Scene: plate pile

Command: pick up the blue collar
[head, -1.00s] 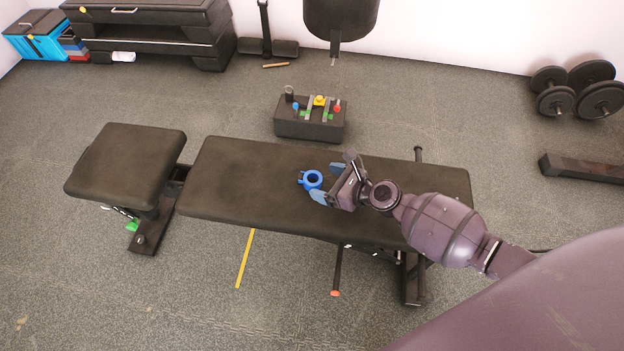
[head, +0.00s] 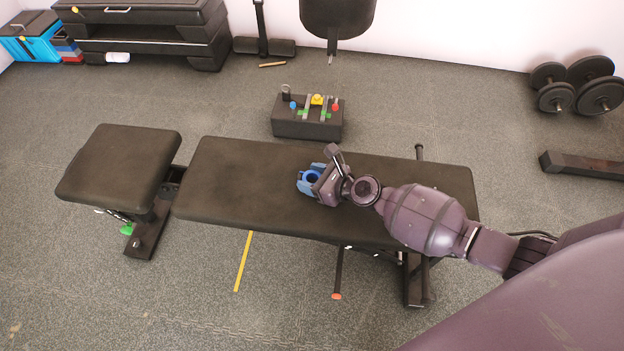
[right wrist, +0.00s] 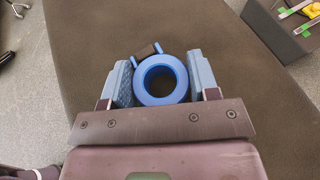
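The blue collar (head: 312,177) is a ring with a small clamp tab, lying flat on the black bench's padded top (head: 240,180). In the right wrist view the collar (right wrist: 162,79) sits between the two blue finger pads of my right gripper (right wrist: 161,82), its tab and a dark piece pointing up and left. The pads flank the ring closely, with little or no gap. Whether they press on it is unclear. In the head view my right gripper (head: 312,178) partly covers the collar. My left gripper is not in view.
A black box (head: 306,124) with coloured knobs and clips stands on the floor behind the bench. A separate bench seat (head: 118,170) is at the left. Dumbbells (head: 580,85) lie at the back right. The bench top left of the collar is clear.

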